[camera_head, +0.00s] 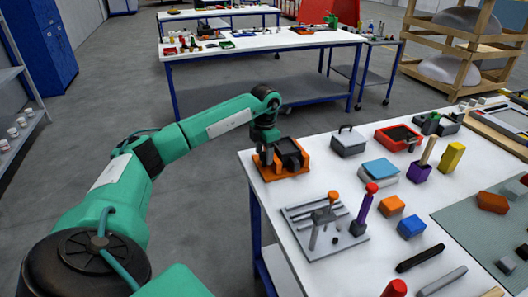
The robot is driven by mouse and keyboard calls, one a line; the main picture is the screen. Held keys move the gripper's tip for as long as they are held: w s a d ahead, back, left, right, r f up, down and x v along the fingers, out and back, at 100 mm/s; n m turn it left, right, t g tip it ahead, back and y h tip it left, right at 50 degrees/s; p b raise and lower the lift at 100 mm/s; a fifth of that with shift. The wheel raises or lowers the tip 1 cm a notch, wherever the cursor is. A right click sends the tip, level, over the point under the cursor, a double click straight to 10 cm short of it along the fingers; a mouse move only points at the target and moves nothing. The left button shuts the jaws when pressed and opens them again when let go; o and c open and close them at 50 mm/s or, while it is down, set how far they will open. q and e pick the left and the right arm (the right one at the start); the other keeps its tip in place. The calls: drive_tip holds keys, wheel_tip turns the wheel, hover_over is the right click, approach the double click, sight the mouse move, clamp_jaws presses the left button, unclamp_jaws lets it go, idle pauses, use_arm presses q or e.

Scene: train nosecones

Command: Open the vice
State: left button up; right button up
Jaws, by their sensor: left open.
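An orange-based device with a dark block on it (291,153), which looks like the vice, sits at the near left corner of the white table. How far its jaws are apart is too small to tell. My left gripper (266,158) points down at the left side of this device, very close to it. It is open, and I cannot tell whether its fingers touch the device. The gripper hides part of the device's left side. My right gripper is not in view.
A grey plate with upright posts (325,229) and a purple, red-topped tool (364,207) stand in front of the device. A grey box (348,142) and a red bin (398,137) lie to its right. The floor left of the table (249,166) is clear.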

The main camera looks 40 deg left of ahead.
use_arm(q)
drive_tip(key=shift+r, duration=0.1)
wheel_tip(320, 180, up, 14)
drive_tip(key=b, duration=0.1)
drive_tip(key=shift+d, duration=0.3)
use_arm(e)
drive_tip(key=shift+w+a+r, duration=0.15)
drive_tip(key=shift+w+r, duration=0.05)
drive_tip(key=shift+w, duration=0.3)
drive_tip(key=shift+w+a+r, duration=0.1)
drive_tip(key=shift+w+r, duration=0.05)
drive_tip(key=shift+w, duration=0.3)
use_arm(q)
drive_tip(key=shift+f, duration=0.2)
